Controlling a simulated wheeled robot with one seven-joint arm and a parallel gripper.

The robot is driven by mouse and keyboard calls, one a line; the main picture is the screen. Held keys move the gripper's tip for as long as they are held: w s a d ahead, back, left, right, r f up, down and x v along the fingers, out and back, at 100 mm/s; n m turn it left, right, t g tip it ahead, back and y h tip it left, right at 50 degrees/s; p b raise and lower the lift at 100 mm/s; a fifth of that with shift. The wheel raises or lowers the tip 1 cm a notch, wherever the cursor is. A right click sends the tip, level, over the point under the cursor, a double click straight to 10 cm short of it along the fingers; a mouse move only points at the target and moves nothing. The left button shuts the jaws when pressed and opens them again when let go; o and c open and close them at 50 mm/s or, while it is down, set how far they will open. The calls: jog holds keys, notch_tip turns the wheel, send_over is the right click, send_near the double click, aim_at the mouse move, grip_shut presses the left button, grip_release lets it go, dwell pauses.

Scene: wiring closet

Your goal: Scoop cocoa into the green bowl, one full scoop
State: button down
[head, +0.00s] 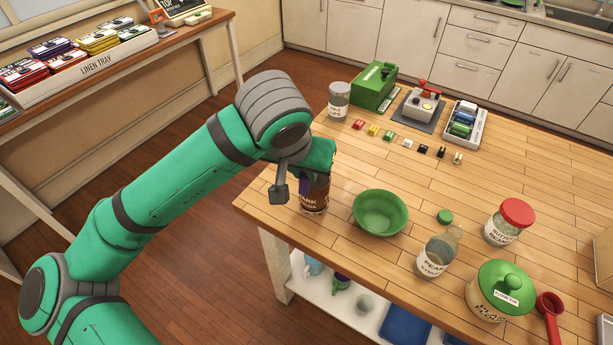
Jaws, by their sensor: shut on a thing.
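A dark brown jar (314,202), its label partly readable as "ARK" and "COA", stands upright near the left edge of the wooden table. My gripper (316,182) is at the jar's upper part and shut on it. The wrist hides the jar's top, so I cannot tell whether it has a lid. The green bowl (381,213) stands just right of the jar and looks empty. A red scoop (549,308) is at the table's right front, beside a jar with a green lid (503,288).
A syrup bottle (437,252), a small green cap (445,217) and a red-lidded jar (508,222) stand right of the bowl. A glass jar (339,100), a green box (374,86) and a grey device (422,105) line the back. Several small coloured pieces (407,143) lie before them.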

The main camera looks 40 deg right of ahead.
aim_at(304, 179)
jog(key=shift+w+d+r+g+y, duration=0.3)
jog(key=shift+d+r+y, duration=0.05)
jog(key=shift+y, duration=0.15)
jog(key=shift+f, duration=2.6)
